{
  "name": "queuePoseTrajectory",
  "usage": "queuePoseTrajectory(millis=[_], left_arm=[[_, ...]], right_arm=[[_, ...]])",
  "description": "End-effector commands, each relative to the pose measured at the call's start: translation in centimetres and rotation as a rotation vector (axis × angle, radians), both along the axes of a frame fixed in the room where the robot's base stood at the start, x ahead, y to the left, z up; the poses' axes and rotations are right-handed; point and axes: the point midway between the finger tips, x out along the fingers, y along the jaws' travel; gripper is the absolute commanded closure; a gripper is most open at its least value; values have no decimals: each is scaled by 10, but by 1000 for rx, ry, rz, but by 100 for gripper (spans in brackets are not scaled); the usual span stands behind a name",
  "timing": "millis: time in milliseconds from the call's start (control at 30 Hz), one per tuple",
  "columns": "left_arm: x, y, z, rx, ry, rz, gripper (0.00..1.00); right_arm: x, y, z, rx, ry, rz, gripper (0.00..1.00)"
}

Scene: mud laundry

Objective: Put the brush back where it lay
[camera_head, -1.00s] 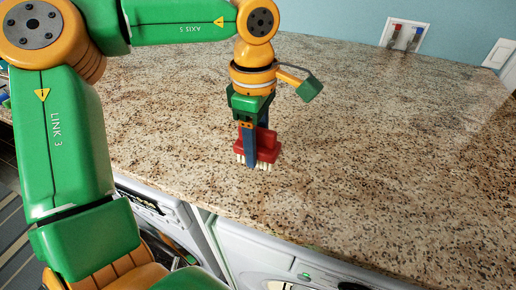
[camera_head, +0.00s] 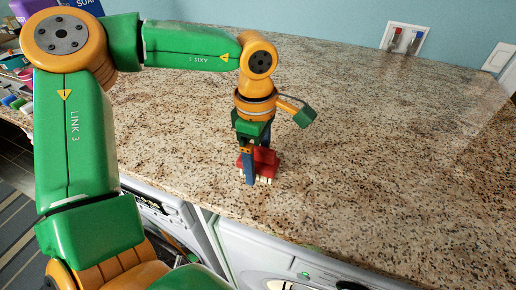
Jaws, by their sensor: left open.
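The brush (camera_head: 266,158) is red with pale bristles at its lower edge. It stands bristles down at the granite countertop (camera_head: 360,150), near the front edge. My left gripper (camera_head: 257,165) points straight down over it, its blue fingers reaching down around the brush. The jaws are open; the near finger hides the left part of the brush. Whether a finger still touches it, I cannot tell. My right gripper is not in view.
Front-loading washers (camera_head: 240,245) stand below the counter's front edge. Small bottles and boxes (camera_head: 14,98) are at the far left. A wall outlet box (camera_head: 405,38) is at the back. The counter to the right of the brush is clear.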

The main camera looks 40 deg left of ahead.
Motion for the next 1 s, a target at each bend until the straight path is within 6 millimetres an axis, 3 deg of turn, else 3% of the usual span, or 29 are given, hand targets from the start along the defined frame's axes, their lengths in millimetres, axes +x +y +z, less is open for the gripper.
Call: queuePoseTrajectory(millis=[200, 400, 500, 1000], left_arm=[[2, 1, 45, 0, -10, 3, 15], [1, 2, 99, -1, -5, 1, 15], [1, 3, 114, 0, -3, 1, 15], [1, 3, 120, -1, -1, -2, 15]], right_arm=[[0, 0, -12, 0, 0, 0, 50], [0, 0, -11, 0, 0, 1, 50], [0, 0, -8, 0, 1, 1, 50], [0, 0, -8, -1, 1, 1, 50]])
